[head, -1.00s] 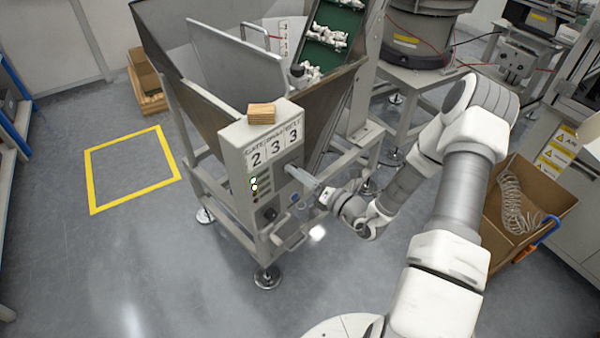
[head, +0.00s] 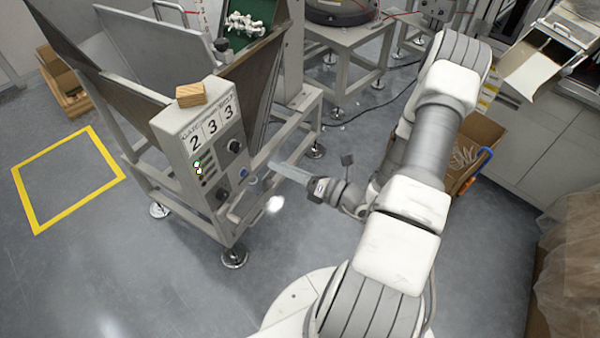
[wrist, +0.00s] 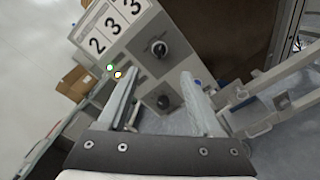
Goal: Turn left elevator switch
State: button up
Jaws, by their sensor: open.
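A grey control box (head: 205,150) stands on the front of the hopper, labelled 2, 3, 3. It carries an upper dark rotary knob (head: 235,147) and a lower dark knob (head: 222,193). In the wrist view the upper knob (wrist: 159,48) lies beyond the fingertips and the lower knob (wrist: 163,101) shows between the fingers. I cannot tell which one is the left elevator switch. My gripper (head: 276,168) is open and empty, to the right of the box and apart from it. It also spans the wrist view (wrist: 160,78).
Small lights (head: 198,168) glow green and white on the box. A blue button (head: 243,172) sits near its right edge. A wooden block (head: 190,95) lies on top. The hopper's metal frame (head: 290,125) stands behind. Open floor (head: 150,280) lies in front.

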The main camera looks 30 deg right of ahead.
jog(key=shift+v, duration=2.2)
jog(key=shift+r, duration=0.1)
jog(key=s+a+r+n+g+p, duration=0.1)
jog(key=s+a+r+n+g, duration=0.15)
jog(key=r+n+g, duration=0.35)
jog(key=s+a+r+n+g+y+p, duration=0.15)
jog(key=a+r+n+g, duration=0.25)
jog(key=n, duration=0.5)
jog(key=s+a+r+n+g+p, duration=0.1)
jog(key=s+a+r+n+g, duration=0.3)
jog(key=n, duration=0.3)
jog(key=s+r+n+t+h+p, duration=0.2)
jog(key=r+n+h, duration=0.3)
jog(key=r+n, duration=0.3)
jog(key=s+r+n+t+h+p, duration=0.2)
jog(key=r+n+h, duration=0.4)
jog(key=r, duration=0.6)
jog(key=shift+d+r+n, duration=0.3)
jog(key=shift+d+n, duration=0.2)
jog(key=shift+n, duration=0.9)
jog(key=shift+s, duration=0.2)
